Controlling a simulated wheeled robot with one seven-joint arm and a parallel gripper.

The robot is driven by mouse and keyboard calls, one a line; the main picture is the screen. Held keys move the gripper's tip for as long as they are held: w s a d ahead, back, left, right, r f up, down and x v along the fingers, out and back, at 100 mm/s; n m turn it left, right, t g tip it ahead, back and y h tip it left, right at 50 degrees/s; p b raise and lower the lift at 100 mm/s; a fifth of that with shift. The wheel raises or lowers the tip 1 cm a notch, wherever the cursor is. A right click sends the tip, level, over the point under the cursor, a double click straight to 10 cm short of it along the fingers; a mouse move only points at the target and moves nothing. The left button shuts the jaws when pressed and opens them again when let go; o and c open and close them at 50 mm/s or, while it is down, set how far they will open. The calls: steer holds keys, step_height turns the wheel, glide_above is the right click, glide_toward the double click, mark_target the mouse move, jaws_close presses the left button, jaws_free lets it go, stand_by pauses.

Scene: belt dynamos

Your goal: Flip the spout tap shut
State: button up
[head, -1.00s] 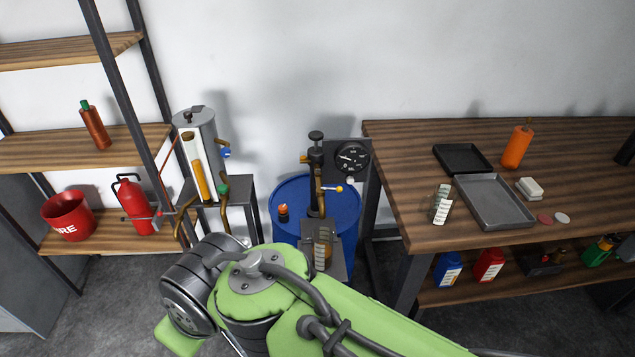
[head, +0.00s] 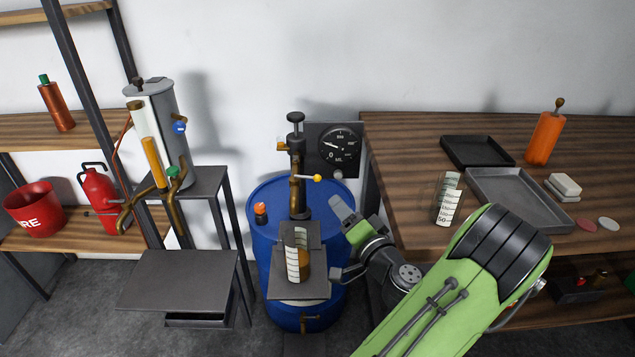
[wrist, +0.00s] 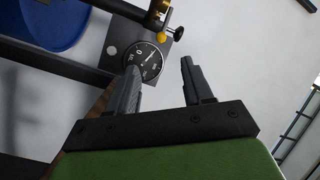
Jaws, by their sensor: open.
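A dark hand pump with brass parts (head: 297,160) stands on a blue drum (head: 262,225). A lever with a yellow knob (head: 317,178), which looks like the spout tap, sticks out right from it, roughly level. A clear measuring cylinder (head: 291,262) and brown liquid show on the dark platform (head: 285,292) below the pump. My gripper (head: 338,237) is open and empty, below and to the right of the yellow knob, apart from it. In the wrist view, the yellow knob (wrist: 161,37) shows beyond the open fingers (wrist: 159,68).
A round gauge (head: 340,145) is on a dark panel behind the pump. A wooden bench (head: 400,160) with trays, an orange bottle (head: 544,138) and another graduated cylinder (head: 448,200) stands right. A grey tank (head: 160,115) on a stand and a shelf with a red bucket (head: 32,208) stand left.

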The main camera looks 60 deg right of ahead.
mark_target(318, 180)
steer(key=p+x, duration=0.2)
steer(key=x, duration=0.3)
steer(key=p+x, duration=0.2)
steer(key=x, duration=0.3)
steer(key=p+x, duration=0.2)
steer(key=x, duration=0.3)
steer(key=shift+w+a+r+p, duration=0.15)
steer(key=shift+a+r+p, duration=0.05)
steer(key=shift+r+p, duration=0.2)
steer(key=shift+w+d+f, duration=0.2)
steer(key=shift+w+f, duration=0.05)
steer(key=shift+w, duration=0.05)
jaws_close()
steer(key=y, duration=0.1)
steer(key=n+t+y+b, duration=0.1)
steer(key=n+t+y, duration=0.1)
steer(key=shift+w+d+f, duration=0.1)
steer(key=shift+w+d, duration=0.15)
steer(key=shift+d, duration=0.1)
jaws_free()
